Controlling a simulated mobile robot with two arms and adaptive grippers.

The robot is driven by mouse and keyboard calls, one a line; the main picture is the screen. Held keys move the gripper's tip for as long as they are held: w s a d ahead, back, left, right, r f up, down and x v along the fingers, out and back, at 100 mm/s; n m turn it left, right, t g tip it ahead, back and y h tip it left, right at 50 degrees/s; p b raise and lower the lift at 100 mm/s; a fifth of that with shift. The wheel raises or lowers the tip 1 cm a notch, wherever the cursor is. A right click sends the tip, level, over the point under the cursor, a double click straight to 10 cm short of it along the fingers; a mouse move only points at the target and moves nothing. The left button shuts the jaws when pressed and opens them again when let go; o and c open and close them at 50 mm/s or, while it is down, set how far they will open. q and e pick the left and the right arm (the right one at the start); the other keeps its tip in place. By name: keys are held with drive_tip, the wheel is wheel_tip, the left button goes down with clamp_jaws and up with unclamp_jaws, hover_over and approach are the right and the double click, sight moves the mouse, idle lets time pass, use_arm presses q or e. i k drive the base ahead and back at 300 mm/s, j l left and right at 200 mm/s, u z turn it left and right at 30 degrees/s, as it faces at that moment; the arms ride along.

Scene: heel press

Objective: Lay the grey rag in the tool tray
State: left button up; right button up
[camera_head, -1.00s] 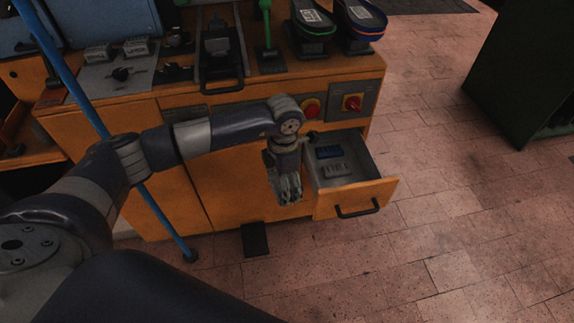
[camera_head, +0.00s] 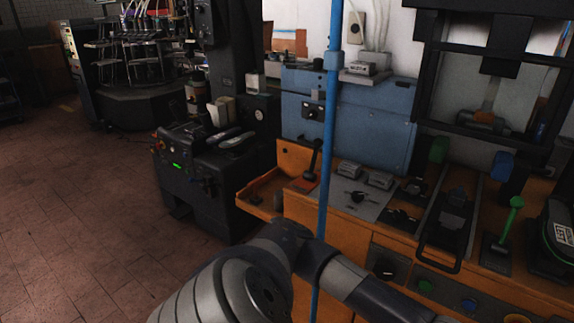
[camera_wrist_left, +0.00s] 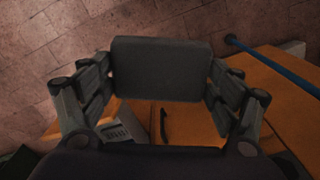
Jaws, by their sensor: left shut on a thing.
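My left gripper (camera_wrist_left: 160,75) shows in the left wrist view, its fingers on both sides of a flat dark grey piece with rounded corners, which looks like the folded grey rag (camera_wrist_left: 160,60). In the head view only links of my left arm show along the bottom, and the gripper is out of frame. A low orange tray (camera_head: 258,203) juts from the left end of the bench and may be the tool tray. My right gripper is not in view.
A blue pole (camera_head: 328,150) stands upright before the bench, near my arm. A dark machine (camera_head: 205,165) stands left of the bench. The floor at left is clear.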

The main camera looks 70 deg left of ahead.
sight(287, 177)
drive_tip(key=k+j+u, duration=0.2)
drive_tip(key=j, duration=1.05)
drive_tip(key=i+j+u, duration=0.2)
drive_tip(key=j, duration=1)
drive_tip(key=j+u, duration=0.2)
drive_tip(key=j, duration=1.1)
